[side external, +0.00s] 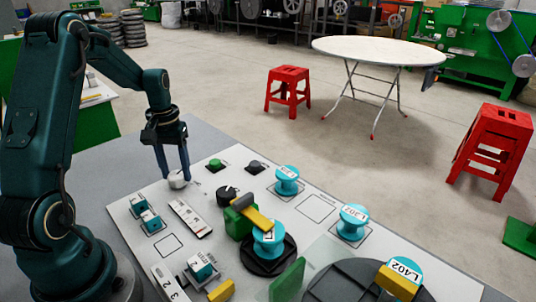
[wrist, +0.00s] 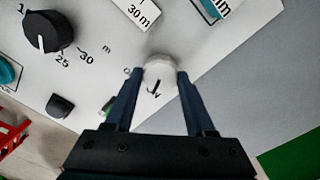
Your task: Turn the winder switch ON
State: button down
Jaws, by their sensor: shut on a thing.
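A pale round knob (side external: 177,182), which appears to be the winder switch, sits at the far left edge of the white control panel (side external: 170,215). My gripper (side external: 175,172) points down onto it with its two dark blue fingers. In the wrist view the pale knob (wrist: 160,68) is between the fingertips of my gripper (wrist: 159,77), which are shut on its sides.
A black dial (side external: 228,195), a green button (side external: 215,163) and a dark button (side external: 254,167) stand near the knob. Several cyan spools (side external: 287,180) sit on the panel. A green device (side external: 239,222) with a yellow arm is at a round black base.

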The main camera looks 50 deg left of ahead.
aim_at(177, 174)
jog(key=shift+n, duration=0.7)
jog(key=shift+w, duration=0.1)
jog(key=shift+c, duration=1.2)
grip_release()
jog(key=shift+r, duration=2.6)
